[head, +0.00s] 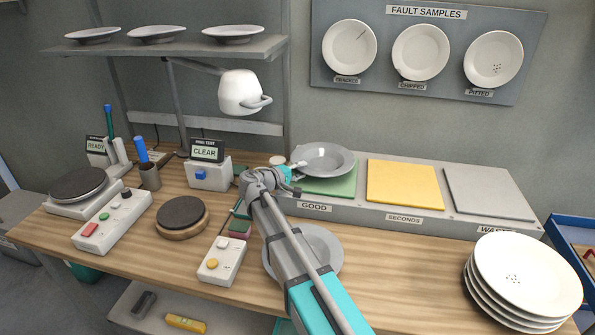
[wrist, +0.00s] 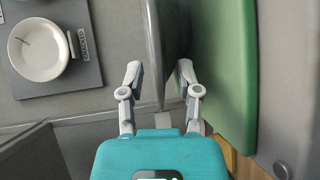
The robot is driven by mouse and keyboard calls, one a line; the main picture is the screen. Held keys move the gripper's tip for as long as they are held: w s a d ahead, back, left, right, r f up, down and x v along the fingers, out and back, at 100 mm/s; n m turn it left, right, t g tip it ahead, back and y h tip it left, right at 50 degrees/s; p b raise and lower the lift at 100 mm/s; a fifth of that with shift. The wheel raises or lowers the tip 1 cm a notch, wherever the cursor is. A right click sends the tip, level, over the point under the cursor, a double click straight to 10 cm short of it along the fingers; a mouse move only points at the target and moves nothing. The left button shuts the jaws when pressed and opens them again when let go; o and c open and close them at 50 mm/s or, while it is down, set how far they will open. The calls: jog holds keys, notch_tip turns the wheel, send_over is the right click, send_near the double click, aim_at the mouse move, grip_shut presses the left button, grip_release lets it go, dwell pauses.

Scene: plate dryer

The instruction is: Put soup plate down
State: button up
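The grey soup plate (head: 323,158) is level over the green GOOD pad (head: 332,187), at the left end of the raised ledge. It appears to rest on the pad. My gripper (head: 292,178) is at the plate's left front rim. In the wrist view the plate (wrist: 154,45) is edge-on between the fingers of my gripper (wrist: 160,75), with the green pad (wrist: 225,70) to its right. The fingers are spread, one on each side of the rim, with gaps showing beside it.
A second grey plate (head: 325,240) lies on the bench, partly hidden by my arm. The yellow (head: 404,183) and grey (head: 490,193) pads are bare. White plates (head: 525,275) are stacked at the right. A white lamp (head: 241,92) hangs at the upper left of the green pad.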

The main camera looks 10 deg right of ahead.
jog(key=shift+r, duration=0.1)
dwell(0.3)
jog(key=shift+s+a+r, duration=0.1)
jog(key=shift+s+a, duration=0.15)
jog(key=shift+a, duration=0.1)
jog(key=p+v, duration=0.2)
jog(key=v, duration=0.9)
